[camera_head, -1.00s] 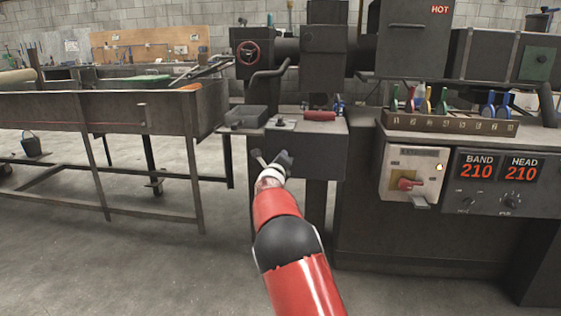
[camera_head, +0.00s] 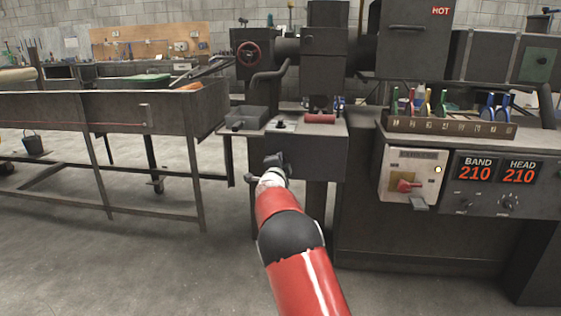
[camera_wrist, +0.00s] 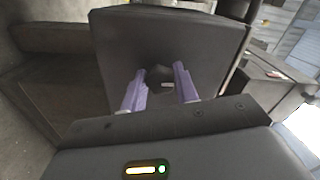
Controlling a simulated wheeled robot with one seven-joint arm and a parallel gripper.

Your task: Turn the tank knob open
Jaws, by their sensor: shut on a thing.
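The dark knob (camera_wrist: 160,78) is on the front face of a dark box in the wrist view, with a small light mark near it. My gripper (camera_wrist: 159,68) has its two purple fingers on either side of the knob and is shut on it. In the head view, my gripper (camera_head: 273,162) is at the front face of the dark box (camera_head: 318,158). There the gripper and wrist hide the knob, so its angle cannot be told.
A long metal trough (camera_head: 75,112) stands to the left. To the right are a switch panel (camera_head: 411,176) and a rack of coloured pliers (camera_head: 400,125).

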